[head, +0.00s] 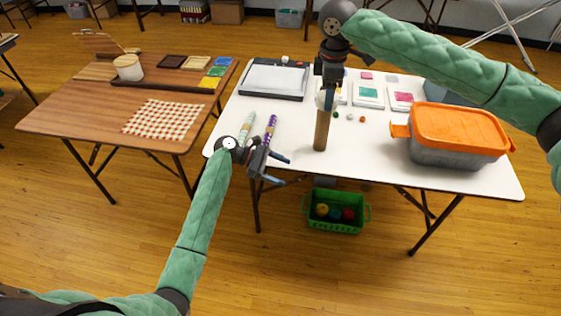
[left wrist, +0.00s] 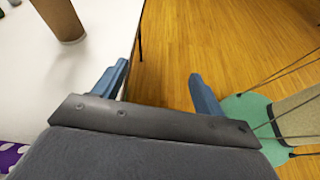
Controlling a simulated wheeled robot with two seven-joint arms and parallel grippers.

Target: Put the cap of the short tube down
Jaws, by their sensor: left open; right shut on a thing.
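A brown cardboard tube (head: 321,132) stands upright on the white table (head: 285,160) near its front edge. It also shows in the left wrist view (left wrist: 62,18), top left. My right gripper (head: 327,96) is over the tube's top end, shut on a small pale piece that looks like the cap (head: 321,100). The gripper partly hides the piece, and I cannot tell whether it touches the tube. My left gripper (head: 280,170) is open and empty at the table's front edge, left of the tube. Its two blue fingers stand apart in the left wrist view (left wrist: 160,88).
A pale green tube (head: 247,125) and a purple dotted tube (head: 271,129) lie left. A grey bin with an orange lid (head: 460,128) stands right. Small balls and cards lie behind the brown tube. A green crate (head: 335,226) is under the table. A wooden table (head: 100,118) stands left.

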